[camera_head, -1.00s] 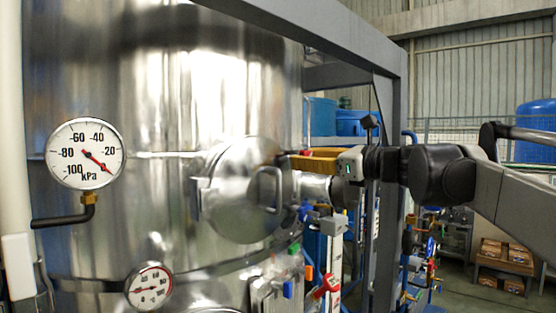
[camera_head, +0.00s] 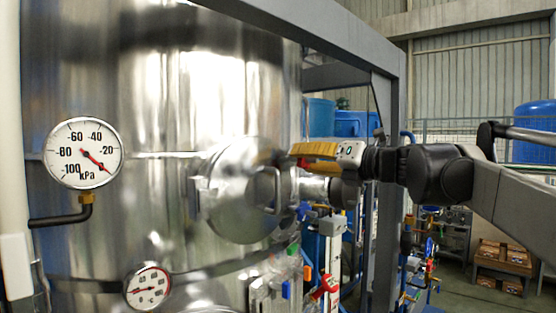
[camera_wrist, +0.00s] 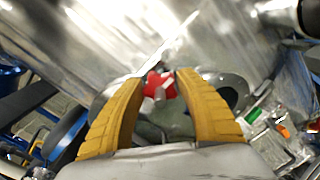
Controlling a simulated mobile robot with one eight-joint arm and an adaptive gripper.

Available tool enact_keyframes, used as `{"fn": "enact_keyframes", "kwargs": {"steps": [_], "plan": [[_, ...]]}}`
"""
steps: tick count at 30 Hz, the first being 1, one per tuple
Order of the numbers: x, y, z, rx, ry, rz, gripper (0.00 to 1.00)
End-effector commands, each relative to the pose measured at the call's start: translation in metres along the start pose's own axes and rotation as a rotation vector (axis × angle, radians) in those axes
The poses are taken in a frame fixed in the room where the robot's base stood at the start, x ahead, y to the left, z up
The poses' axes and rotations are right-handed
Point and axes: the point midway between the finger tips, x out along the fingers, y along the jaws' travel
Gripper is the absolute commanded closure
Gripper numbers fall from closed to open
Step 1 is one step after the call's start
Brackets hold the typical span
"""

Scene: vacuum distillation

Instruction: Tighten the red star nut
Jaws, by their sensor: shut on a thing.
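The red star nut (camera_wrist: 160,86) shows in the wrist view between the tips of the two yellow fingers of my gripper (camera_wrist: 157,82). The fingers close on it from both sides, and pale or metallic bits show at its lower edge. In the head view, my gripper (camera_head: 296,156) reaches in from the right to the edge of the round steel hatch (camera_head: 240,195) on the tank. A small bit of red shows by the fingertips there; most of the nut is hidden behind the fingers.
The shiny steel tank (camera_head: 130,110) fills the left. A pressure gauge (camera_head: 84,153) and a smaller dial (camera_head: 148,287) stand before it. A grey frame post (camera_head: 384,220) rises behind my wrist. Valves and fittings (camera_head: 325,285) crowd below the gripper.

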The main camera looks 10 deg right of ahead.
Motion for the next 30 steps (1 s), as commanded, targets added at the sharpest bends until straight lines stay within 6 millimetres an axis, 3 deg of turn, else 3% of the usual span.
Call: {"fn": "enact_keyframes", "kwargs": {"steps": [21, 22, 24, 30], "plan": [[0.0002, 0.001, 0.002, 0.079, -0.004, 0.002, 0.88], [0.0002, 0.001, 0.002, 0.079, -0.004, 0.002, 0.52], [0.0002, 0.0009, 0.0018, 0.079, -0.003, 0.002, 0.34], [0.0001, 0.0004, 0.0011, 0.077, -0.002, 0.001, 0.34]]}}
